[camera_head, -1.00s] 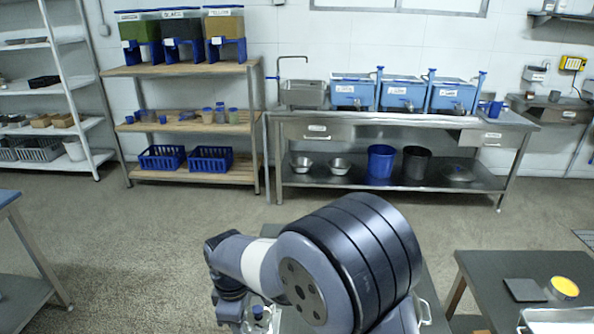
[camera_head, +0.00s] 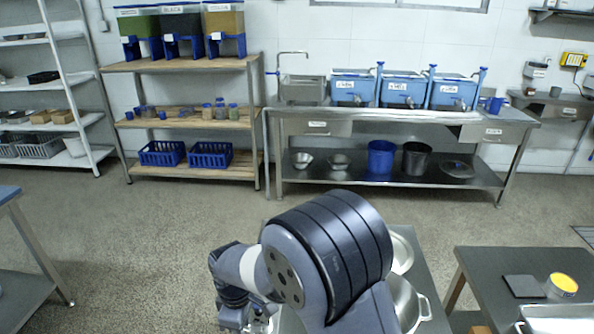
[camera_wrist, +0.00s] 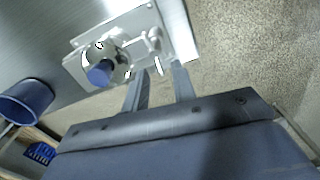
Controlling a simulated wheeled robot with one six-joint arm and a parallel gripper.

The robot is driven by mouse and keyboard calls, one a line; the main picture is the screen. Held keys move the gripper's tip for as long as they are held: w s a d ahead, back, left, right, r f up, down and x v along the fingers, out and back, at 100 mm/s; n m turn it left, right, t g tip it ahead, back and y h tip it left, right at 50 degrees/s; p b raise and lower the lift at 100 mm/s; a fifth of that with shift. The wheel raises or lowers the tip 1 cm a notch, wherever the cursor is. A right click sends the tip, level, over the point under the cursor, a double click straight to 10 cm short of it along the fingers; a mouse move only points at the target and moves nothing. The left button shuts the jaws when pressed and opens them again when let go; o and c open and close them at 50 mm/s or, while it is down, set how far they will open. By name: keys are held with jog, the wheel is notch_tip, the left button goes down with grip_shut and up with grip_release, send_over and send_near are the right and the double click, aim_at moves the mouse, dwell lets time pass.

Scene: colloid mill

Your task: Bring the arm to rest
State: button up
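My gripper (camera_wrist: 160,82) shows in the wrist view with its two fingers apart. Nothing is seen held between them. A silver metal device with a blue knob (camera_wrist: 98,75) lies just beyond the fingertips, on or over a grey surface; I cannot tell whether a finger touches it. In the head view my bent arm fills the bottom centre, and its gripper end at the lower left of the arm is mostly hidden.
A grey table with a metal pot (camera_head: 408,303) and a lid (camera_head: 401,252) stands behind my arm. A dark table (camera_head: 470,265) with a yellow-topped tin (camera_head: 562,286) is at right. A steel bench (camera_head: 400,120) and wooden rack (camera_head: 190,125) stand behind. Floor between is clear.

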jog(key=m, duration=0.3)
jog(key=m+p, duration=0.1)
jog(key=m, duration=0.1)
jog(key=shift+w+d+m, duration=0.25)
jog(key=shift+w+m, duration=0.05)
jog(key=shift+w, duration=0.1)
jog(key=shift+r, duration=0.1)
